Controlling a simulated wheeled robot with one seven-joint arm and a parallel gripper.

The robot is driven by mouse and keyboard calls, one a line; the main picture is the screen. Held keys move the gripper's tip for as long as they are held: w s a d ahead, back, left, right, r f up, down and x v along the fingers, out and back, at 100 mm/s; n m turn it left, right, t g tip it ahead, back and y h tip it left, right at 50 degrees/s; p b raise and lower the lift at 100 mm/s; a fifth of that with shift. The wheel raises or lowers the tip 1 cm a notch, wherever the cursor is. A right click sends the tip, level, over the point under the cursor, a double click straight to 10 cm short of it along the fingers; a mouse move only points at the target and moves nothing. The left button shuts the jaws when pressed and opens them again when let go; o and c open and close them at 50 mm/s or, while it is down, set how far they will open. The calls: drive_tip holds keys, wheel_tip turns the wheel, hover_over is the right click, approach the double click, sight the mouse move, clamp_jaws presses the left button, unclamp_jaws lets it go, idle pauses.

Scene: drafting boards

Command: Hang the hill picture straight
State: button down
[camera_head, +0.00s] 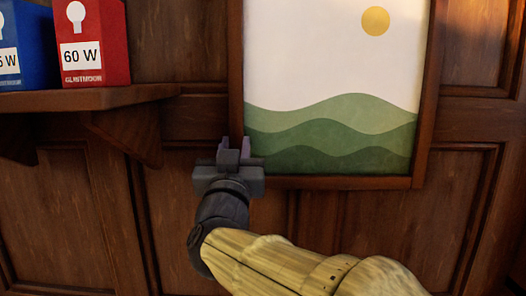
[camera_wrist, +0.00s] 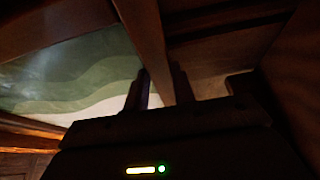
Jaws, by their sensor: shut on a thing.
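The hill picture (camera_head: 330,60) hangs on the panelled wall, with a brown wooden frame, a yellow sun and layered green hills. Its lower frame edge looks slightly lower at the right; I cannot tell how much is camera angle. Its top is out of view. My gripper (camera_head: 234,150) is at the lower left corner of the frame. In the wrist view, the fingers of my gripper (camera_wrist: 160,80) stand on both sides of a frame bar (camera_wrist: 143,28), shut on it. The green hills (camera_wrist: 75,75) show beside the bar.
A wooden shelf (camera_head: 60,100) at the left holds a red bulb box (camera_head: 92,45) and a blue box (camera_head: 25,40), close to the picture's left side. A shelf bracket (camera_head: 130,130) juts out below. The wall right of and below the picture is clear.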

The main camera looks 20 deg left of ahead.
drive_tip(key=shift+d+f, duration=0.1)
drive_tip(key=shift+d, duration=0.1)
drive_tip(key=c, duration=1.2)
unclamp_jaws()
drive_tip(key=shift+o, duration=0.2)
drive_tip(key=shift+s+d+f+b, duration=0.1)
drive_tip(key=shift+s+f+b, duration=0.2)
drive_tip(key=shift+s+b, duration=0.15)
drive_tip(key=b+v, duration=0.7)
drive_tip(key=v, duration=0.9)
drive_tip(key=shift+d, duration=0.2)
drive_tip(key=shift+s, duration=0.1)
